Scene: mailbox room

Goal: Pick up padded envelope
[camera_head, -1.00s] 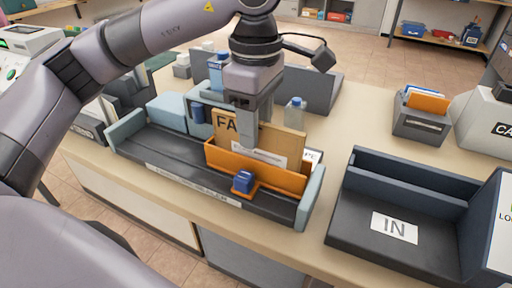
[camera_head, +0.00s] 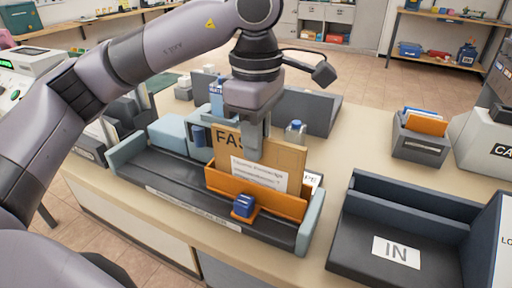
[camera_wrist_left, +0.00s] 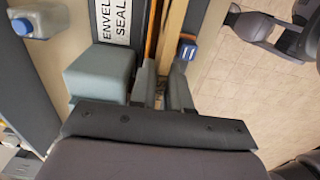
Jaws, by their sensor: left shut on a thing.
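The padded envelope (camera_head: 288,157) is tan, with large black letters starting "FA" and a white printed label on its front. It stands upright in the orange holder (camera_head: 262,190), its lower part hidden by the holder's front wall. My left gripper (camera_head: 253,150) points down and is shut on the envelope near the middle of its top edge, hiding some of the lettering. In the left wrist view the left gripper's fingers (camera_wrist_left: 167,95) close on the tan edge of the envelope (camera_wrist_left: 174,35). My right gripper is not in view.
The holder, with a blue block (camera_head: 243,205) at its front, sits in a long dark tray (camera_head: 165,160) on the counter. Bottles and a grey panel (camera_head: 312,105) stand behind. An IN tray (camera_head: 360,235) is at right, with a letter holder (camera_head: 420,145) beyond it.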

